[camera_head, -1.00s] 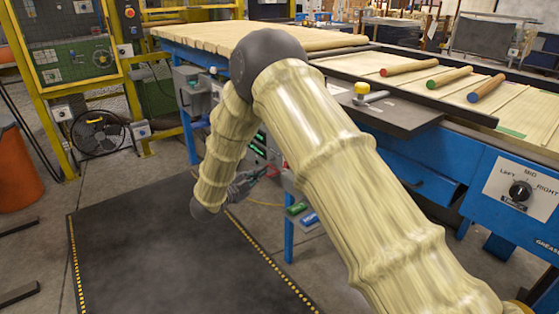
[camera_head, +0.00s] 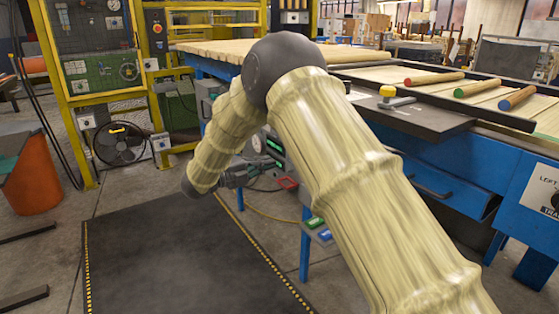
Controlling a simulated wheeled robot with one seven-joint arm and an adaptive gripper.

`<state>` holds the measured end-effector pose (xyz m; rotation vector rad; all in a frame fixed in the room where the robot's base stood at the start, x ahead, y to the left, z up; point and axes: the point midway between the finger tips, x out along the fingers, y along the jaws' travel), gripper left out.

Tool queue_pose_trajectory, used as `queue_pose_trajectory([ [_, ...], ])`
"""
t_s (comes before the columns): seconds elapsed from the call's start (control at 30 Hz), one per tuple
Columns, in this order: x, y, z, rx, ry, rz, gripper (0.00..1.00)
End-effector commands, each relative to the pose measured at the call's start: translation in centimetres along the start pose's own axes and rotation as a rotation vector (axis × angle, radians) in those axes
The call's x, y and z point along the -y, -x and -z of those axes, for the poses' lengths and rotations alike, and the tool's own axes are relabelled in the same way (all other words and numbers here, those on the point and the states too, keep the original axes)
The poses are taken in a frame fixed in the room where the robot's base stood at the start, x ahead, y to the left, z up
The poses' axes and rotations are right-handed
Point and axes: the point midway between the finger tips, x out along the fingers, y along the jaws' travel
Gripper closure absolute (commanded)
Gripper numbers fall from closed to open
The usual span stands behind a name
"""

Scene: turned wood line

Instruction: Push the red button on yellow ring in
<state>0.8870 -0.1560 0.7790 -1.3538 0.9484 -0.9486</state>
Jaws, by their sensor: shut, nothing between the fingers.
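A small round red button (camera_head: 157,28) sits on a box on the yellow post at the upper left. It is small here, and I cannot make out the yellow ring clearly. My gripper (camera_head: 258,172) is shut and empty, low in the middle of the picture, in front of the blue table's side. It is well to the right of and below the red button in the picture. My arm hides part of the table and its panel.
The yellow guard frame (camera_head: 60,75) holds a tool board, with a black fan (camera_head: 120,143) below. An orange bin (camera_head: 32,172) stands at the left. A dark mat (camera_head: 180,255) leaves clear floor. The blue table (camera_head: 455,178) blocks the right.

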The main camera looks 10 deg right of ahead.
Motion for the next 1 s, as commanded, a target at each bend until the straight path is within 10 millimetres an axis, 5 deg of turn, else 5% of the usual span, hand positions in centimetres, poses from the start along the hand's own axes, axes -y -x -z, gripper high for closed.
queue_pose_trajectory([
  [0.7, -0.1, -11.2, 0.1, -0.001, -0.001, 0.001, 1.0],
  [1.0, 0.0, -12.9, 0.0, 0.0, 0.0, 0.0, 1.0],
])
